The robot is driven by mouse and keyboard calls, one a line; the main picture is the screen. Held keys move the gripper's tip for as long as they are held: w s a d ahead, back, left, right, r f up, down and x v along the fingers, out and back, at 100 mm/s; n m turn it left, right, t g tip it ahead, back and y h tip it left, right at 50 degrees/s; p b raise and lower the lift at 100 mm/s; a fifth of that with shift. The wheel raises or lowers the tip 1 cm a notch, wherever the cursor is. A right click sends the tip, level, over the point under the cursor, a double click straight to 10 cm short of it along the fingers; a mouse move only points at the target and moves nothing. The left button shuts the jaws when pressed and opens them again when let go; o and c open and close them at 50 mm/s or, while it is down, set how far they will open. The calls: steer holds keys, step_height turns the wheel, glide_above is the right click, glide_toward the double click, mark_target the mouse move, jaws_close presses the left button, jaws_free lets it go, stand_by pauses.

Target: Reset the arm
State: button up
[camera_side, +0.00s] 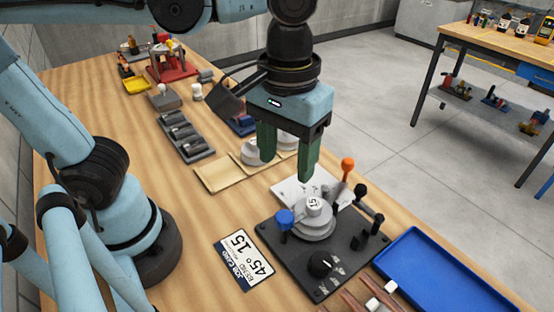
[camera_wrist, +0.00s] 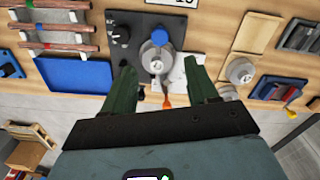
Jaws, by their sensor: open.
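My gripper (camera_side: 287,160) is open and empty, with its two green fingers pointing down above the workbench. In the side view it hangs above and behind the black bending fixture (camera_side: 345,257). The fixture carries a round grey die marked 15 (camera_side: 314,217), a blue knob (camera_side: 285,217) and an orange-tipped lever (camera_side: 347,166). In the wrist view the two fingers (camera_wrist: 165,92) stand apart, with the die (camera_wrist: 157,62) and the orange lever tip (camera_wrist: 167,101) between them in the picture. No tube is between the fingers.
A blue tray (camera_side: 440,275) sits right of the fixture, with copper tubes (camera_side: 352,301) on a rack at the front edge. A job card (camera_side: 244,258) lies to the left. Cream trays (camera_side: 219,179), a dark block holder (camera_side: 185,137) and a red fixture (camera_side: 172,64) stand further back.

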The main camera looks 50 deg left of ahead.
steer(key=w+a+f+m+t, duration=0.1)
steer(key=w+a+f+t, duration=0.1)
steer(key=a, duration=0.5)
steer(key=w+a+f+m+t, duration=0.2)
steer(key=w+a+f+t, duration=0.1)
steer(key=a+t, duration=0.2)
steer(key=shift+w+a+f, duration=0.3)
steer(key=shift+w+a, duration=0.05)
steer(key=shift+a, duration=0.7)
